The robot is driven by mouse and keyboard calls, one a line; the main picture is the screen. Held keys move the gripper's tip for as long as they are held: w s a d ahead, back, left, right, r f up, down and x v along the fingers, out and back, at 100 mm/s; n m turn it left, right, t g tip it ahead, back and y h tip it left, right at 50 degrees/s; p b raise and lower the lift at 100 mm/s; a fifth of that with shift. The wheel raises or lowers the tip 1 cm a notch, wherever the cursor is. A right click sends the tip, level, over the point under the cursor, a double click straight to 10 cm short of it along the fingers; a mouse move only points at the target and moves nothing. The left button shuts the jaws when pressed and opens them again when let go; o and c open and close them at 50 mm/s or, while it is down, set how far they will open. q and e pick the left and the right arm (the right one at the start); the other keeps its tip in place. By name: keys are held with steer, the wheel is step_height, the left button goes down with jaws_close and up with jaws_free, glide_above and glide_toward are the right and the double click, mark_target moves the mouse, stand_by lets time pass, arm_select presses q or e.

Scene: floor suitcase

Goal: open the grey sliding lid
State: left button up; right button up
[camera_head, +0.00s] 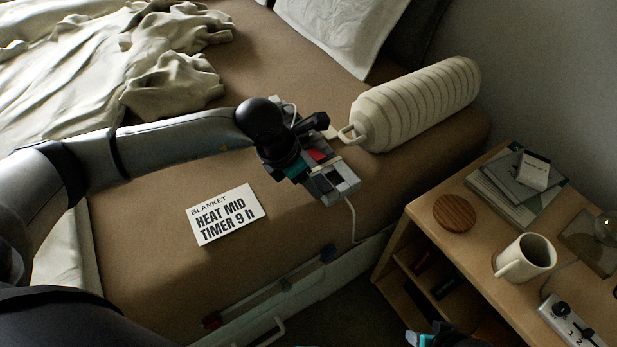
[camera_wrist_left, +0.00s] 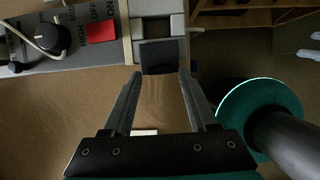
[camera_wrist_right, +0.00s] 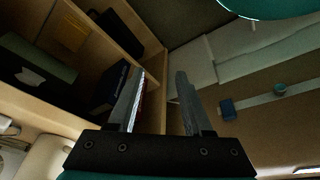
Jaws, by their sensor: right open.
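The control box (camera_wrist_left: 60,40) lies on the bed and carries a black knob, a red button and, at one end, a light grey frame (camera_wrist_left: 158,8) around a dark recess. It also shows in the head view (camera_head: 342,181). The grey sliding lid seems to be the dark grey block (camera_wrist_left: 158,57) beside that frame. My left gripper (camera_wrist_left: 160,74) is at this block, its fingers wide apart, one on each side; I cannot tell whether they touch it. In the head view, my left gripper hides part of the box. My right gripper (camera_wrist_right: 160,75) is open and empty near the nightstand shelves.
A card (camera_head: 226,214) reading "HEAT MID TIMER 9 h" lies on the bed (camera_head: 150,270). A ribbed cream bolster (camera_head: 417,103) lies beyond the box. The nightstand (camera_head: 480,265) at right holds a mug (camera_head: 524,257), a wooden disc (camera_head: 454,212) and books (camera_head: 510,190). A cable hangs from the box.

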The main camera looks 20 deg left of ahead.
arm_select(q)
steer(key=shift+o, duration=0.6)
steer(key=shift+w, duration=0.1)
steer(key=shift+r, duration=0.15)
arm_select(e)
steer(key=shift+r, duration=0.1)
arm_select(q)
steer(key=shift+r, duration=0.3)
steer(key=p+v, duration=0.5)
steer(key=v, duration=0.9)
steer(key=shift+s, duration=0.25)
arm_select(e)
steer(key=s+d+f+g, duration=0.1)
steer(key=s+f, duration=0.4)
steer(key=f, duration=0.5)
steer(key=shift+d+f, duration=0.3)
steer(key=shift+d, duration=0.3)
arm_select(q)
steer(key=shift+a, duration=0.1)
